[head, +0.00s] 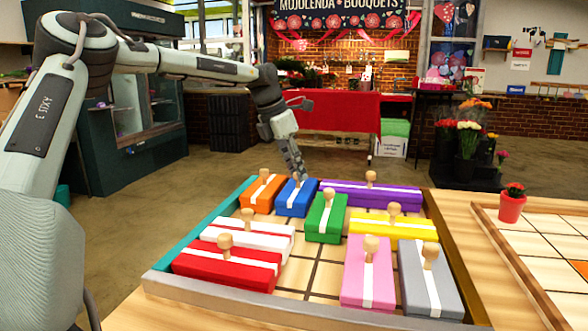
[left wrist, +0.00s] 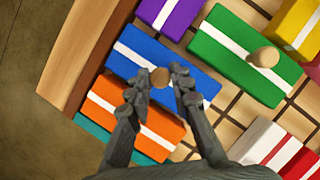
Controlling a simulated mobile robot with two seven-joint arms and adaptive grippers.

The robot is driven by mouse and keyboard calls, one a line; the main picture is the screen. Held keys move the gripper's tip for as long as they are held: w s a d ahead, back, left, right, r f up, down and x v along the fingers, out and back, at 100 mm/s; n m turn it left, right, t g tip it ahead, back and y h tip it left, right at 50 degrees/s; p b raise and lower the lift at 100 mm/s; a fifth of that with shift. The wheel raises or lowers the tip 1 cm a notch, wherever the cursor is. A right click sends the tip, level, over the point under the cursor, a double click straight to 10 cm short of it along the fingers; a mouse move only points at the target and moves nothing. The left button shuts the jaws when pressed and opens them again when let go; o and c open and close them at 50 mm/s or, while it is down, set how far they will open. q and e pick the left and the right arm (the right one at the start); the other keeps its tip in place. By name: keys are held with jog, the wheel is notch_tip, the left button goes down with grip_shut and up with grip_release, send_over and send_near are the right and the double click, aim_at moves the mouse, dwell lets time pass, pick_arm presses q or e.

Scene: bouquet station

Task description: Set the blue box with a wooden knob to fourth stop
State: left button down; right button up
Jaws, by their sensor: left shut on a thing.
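The blue box (head: 287,207) with a white stripe and a wooden knob stands at the far side of the tray, between the orange box (head: 258,199) and the green box (head: 318,222). The blue box also shows in the left wrist view (left wrist: 126,66). My left gripper (head: 298,176) reaches down to it from above. In the left wrist view my left gripper's fingers (left wrist: 159,84) stand on both sides of the wooden knob (left wrist: 160,77), shut on it. The fingers partly cover the blue box and the orange box. My right gripper is not in view.
A purple box (head: 350,193) lies right of the blue box along the far side. Yellow (head: 372,228), white (head: 235,241), red (head: 215,268), pink (head: 356,275) and grey (head: 410,280) boxes fill much of the tray. Bare gridded floor (head: 302,252) shows in the middle. Raised rims enclose the tray.

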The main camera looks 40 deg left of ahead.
pick_arm(q)
jog(key=shift+w+a+r, duration=0.15)
jog(key=shift+w+r, duration=0.05)
jog(key=c, duration=1.7)
grip_release()
jog(key=o, duration=0.3)
jog(key=shift+w+f, duration=0.1)
jog(key=shift+f, duration=0.05)
jog(key=shift+o, duration=0.2)
jog(key=v, duration=1.2)
jog(key=shift+s, duration=0.2)
